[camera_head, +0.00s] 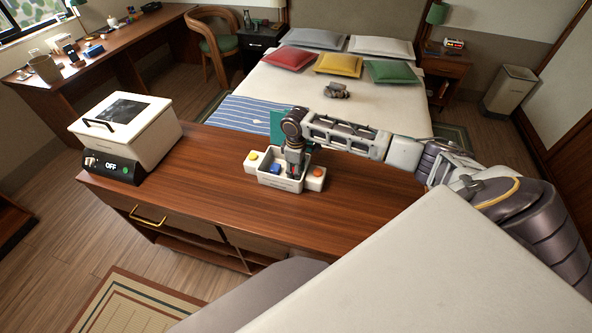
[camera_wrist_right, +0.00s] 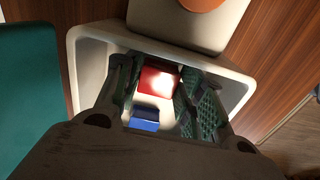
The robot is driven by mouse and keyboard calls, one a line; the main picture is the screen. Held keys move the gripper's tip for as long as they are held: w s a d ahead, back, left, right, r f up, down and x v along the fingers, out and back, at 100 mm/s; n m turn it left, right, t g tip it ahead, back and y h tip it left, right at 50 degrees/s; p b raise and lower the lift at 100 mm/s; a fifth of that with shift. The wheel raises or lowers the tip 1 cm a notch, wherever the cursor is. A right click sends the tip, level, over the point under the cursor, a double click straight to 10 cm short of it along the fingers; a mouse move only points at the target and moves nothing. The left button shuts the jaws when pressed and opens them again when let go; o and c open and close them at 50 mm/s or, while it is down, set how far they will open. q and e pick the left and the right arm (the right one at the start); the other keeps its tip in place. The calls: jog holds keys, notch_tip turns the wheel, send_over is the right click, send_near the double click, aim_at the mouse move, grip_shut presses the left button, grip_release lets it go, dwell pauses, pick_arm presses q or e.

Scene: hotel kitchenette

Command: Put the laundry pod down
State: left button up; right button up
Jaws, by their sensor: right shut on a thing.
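A white open bin (camera_head: 283,184) stands on the wooden counter. My right gripper (camera_head: 294,170) reaches down into it from above. In the right wrist view, the gripper (camera_wrist_right: 160,84) has its green-padded fingers on either side of a small red block-like thing (camera_wrist_right: 157,80), apparently the laundry pod, and is shut on it, inside the bin (camera_wrist_right: 88,62). A blue piece (camera_wrist_right: 145,118) lies beside it, and the blue also shows in the head view (camera_head: 275,169). Whether the red thing touches the bin floor I cannot tell. My left gripper is out of view.
A yellow-topped white block (camera_head: 252,159) and an orange-topped one (camera_head: 317,175) flank the bin. A teal panel (camera_head: 277,124) stands just behind. A white lidded appliance marked OFF (camera_head: 125,140) is on the counter's left end. Bare counter (camera_head: 205,165) lies between.

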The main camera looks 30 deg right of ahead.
jog(key=shift+f, duration=0.1)
jog(key=o, duration=0.8)
notch_tip(320, 180, up, 12)
dwell(0.7)
dwell(0.4)
